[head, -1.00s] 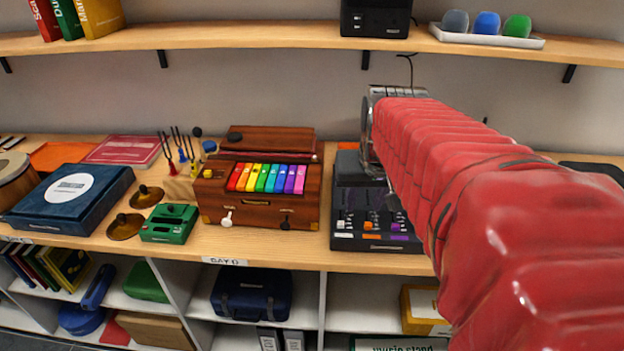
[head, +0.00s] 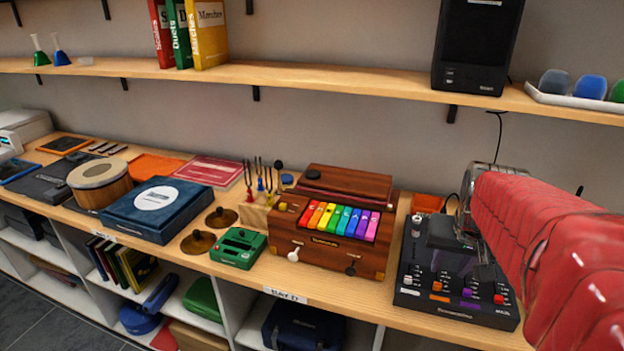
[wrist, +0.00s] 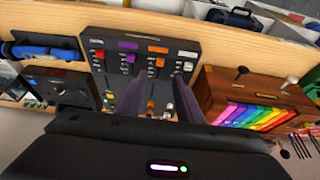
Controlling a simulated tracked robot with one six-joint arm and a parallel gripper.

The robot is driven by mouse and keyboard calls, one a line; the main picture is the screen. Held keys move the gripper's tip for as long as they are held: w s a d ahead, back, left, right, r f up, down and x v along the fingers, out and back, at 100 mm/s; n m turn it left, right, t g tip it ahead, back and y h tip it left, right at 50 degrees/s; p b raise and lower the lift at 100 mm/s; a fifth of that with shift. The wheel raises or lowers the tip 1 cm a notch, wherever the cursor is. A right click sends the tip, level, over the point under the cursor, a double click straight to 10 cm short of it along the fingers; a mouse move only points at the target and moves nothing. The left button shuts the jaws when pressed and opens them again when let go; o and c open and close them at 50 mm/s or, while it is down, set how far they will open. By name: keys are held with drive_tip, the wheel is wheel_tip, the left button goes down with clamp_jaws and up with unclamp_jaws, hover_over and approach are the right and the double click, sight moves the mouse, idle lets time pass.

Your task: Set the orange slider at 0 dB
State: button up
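The black mixer (head: 455,318) lies at the front right of the bench, with a row of coloured sliders along its front edge. The orange slider (head: 436,286) is near the front end of its slot, second from the left in the head view. In the wrist view the mixer (wrist: 110,73) appears turned round, with the orange slider (wrist: 160,62) near the top centre. My gripper (wrist: 155,70) is open, its two dark fingers apart above the mixer, the orange slider showing between them. Contact cannot be told. The dB marks are too small to read.
A wooden box with rainbow keys (head: 343,222) stands left of the mixer. The green device (head: 238,247) is farther left. A shelf with a black speaker (head: 477,45) runs above. In the wrist view, the bench edge (wrist: 235,50) lies beyond the mixer.

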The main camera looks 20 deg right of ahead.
sight(438, 284)
drive_tip(key=x, duration=1)
drive_tip(key=shift+r, duration=0.1)
drive_tip(key=shift+c, duration=0.6)
clamp_jaws()
